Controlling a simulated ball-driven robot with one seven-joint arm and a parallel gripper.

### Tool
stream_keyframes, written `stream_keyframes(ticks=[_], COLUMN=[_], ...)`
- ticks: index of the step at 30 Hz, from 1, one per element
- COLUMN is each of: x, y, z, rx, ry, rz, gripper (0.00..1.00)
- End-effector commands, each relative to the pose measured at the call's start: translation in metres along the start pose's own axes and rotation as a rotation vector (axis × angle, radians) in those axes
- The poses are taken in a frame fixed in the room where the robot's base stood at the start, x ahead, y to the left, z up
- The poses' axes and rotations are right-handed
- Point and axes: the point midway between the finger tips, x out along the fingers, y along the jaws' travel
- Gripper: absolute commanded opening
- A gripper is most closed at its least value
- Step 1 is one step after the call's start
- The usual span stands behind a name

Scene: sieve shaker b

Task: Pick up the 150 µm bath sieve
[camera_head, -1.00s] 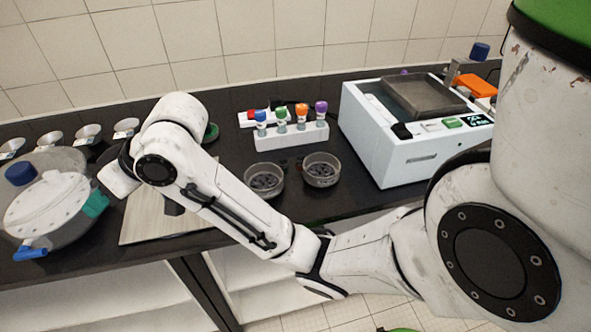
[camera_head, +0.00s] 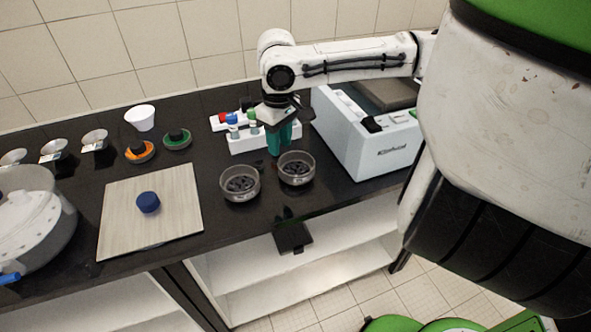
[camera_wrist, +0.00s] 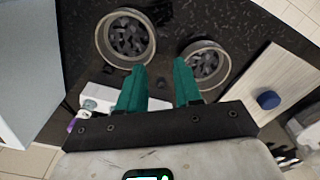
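Two round, clear-walled sieves holding dark pieces stand side by side near the counter's front: the left one (camera_head: 240,195) and the right one (camera_head: 296,181). No mesh marking is readable, so I cannot tell which is 150 µm. My gripper (camera_head: 281,150), with teal fingers, points down just behind the right sieve. In the wrist view my gripper (camera_wrist: 160,70) is open, its fingers apart with nothing between them. There the right sieve (camera_wrist: 99,38) shows at upper left and the left sieve (camera_wrist: 226,68) at right, both beyond the fingertips.
A white rack (camera_head: 248,143) with colour-capped bottles stands close behind my gripper. A pale blue machine (camera_head: 365,150) is to the right. A board (camera_head: 180,205) bearing a blue cap (camera_head: 148,203) lies left, beyond it a white pot (camera_head: 35,225). The counter's front edge is close to the sieves.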

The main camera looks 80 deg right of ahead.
Motion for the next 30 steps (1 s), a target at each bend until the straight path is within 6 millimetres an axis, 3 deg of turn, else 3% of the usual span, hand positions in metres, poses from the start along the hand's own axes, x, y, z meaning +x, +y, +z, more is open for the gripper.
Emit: stream_keyframes(ticks=[3,10,17,25,30], x=[0.011,0.045,0.061,0.098,0.109], y=[0.009,0.009,0.008,0.008,0.008], z=[0.009,0.009,0.009,0.01,0.01], rx=[0.024,0.023,0.02,0.02,0.02], ry=[-0.022,-0.021,-0.019,-0.019,-0.018], rz=[0.007,0.007,0.006,0.006,0.007], gripper=[0.34,0.34,0.34,0.34,0.34])
